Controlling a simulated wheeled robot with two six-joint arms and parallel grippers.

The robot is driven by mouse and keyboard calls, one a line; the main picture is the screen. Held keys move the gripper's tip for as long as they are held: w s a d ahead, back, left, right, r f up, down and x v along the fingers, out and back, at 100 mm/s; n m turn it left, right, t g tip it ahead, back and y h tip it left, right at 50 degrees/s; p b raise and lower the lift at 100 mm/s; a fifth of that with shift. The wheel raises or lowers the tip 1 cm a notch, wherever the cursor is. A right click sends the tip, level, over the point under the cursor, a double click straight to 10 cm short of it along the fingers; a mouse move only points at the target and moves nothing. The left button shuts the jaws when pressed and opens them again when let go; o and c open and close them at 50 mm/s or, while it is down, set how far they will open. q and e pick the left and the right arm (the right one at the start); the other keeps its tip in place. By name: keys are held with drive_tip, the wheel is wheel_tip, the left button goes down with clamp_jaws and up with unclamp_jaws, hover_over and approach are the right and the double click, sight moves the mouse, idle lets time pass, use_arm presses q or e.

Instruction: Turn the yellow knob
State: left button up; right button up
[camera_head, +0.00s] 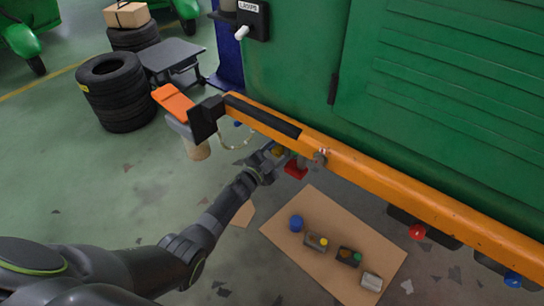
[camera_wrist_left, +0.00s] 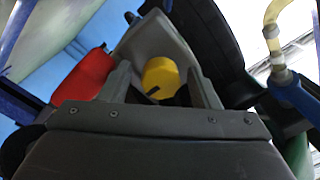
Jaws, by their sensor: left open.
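The yellow knob (camera_wrist_left: 160,73) shows in the left wrist view as a round yellow cap with a dark slot or pointer at its lower edge. It appears between the two grey fingers of my left gripper (camera_wrist_left: 159,82), which are apart. I cannot tell whether the fingers touch it. My right gripper is in neither view.
The orange beam (camera_head: 390,185) runs just above my left gripper. A red part (camera_head: 296,168) sits close beside the knob; a red piece (camera_wrist_left: 84,76) shows left of it in the wrist view. Cardboard (camera_head: 330,225) with several small parts lies on the floor. Tires (camera_head: 122,95) stand at upper left.

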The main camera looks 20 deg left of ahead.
use_arm(q)
drive_tip(key=shift+s, duration=0.15)
drive_tip(key=shift+s+a, duration=0.15)
drive_tip(key=shift+s, duration=0.05)
drive_tip(key=p+v, duration=0.4)
drive_tip(key=v, duration=1.2)
drive_tip(key=shift+s, duration=0.35)
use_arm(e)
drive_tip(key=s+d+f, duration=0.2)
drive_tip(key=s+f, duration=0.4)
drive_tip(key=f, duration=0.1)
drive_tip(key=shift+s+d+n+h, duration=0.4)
